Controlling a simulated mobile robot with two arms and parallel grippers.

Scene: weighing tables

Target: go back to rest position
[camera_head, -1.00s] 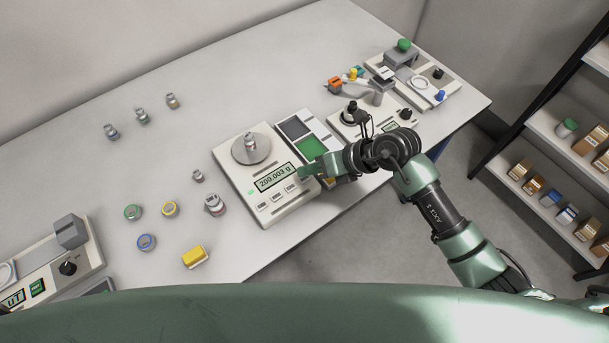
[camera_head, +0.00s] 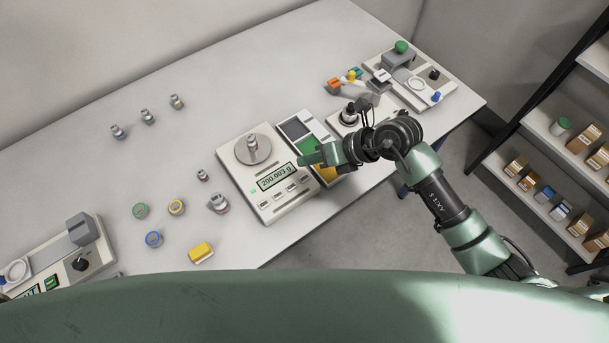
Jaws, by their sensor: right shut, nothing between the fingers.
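My right gripper (camera_head: 308,159) is shut and empty. It hovers over the right edge of the white scale (camera_head: 270,205), close to the panel with a green area beside it. The scale's display (camera_head: 277,177) reads about 200.003 g. A small metal weight (camera_head: 252,142) stands upright on the scale's round pan (camera_head: 264,153). The gripper is apart from the weight, to its right. My left gripper is not in view.
Several metal weights (camera_head: 148,116) stand on the table (camera_head: 200,90). Coloured rings (camera_head: 153,239) and a yellow block (camera_head: 201,252) lie left of the scale. Instruments (camera_head: 88,255) stand at the left front and far right. A shelf (camera_head: 545,125) with boxes stands right of the table.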

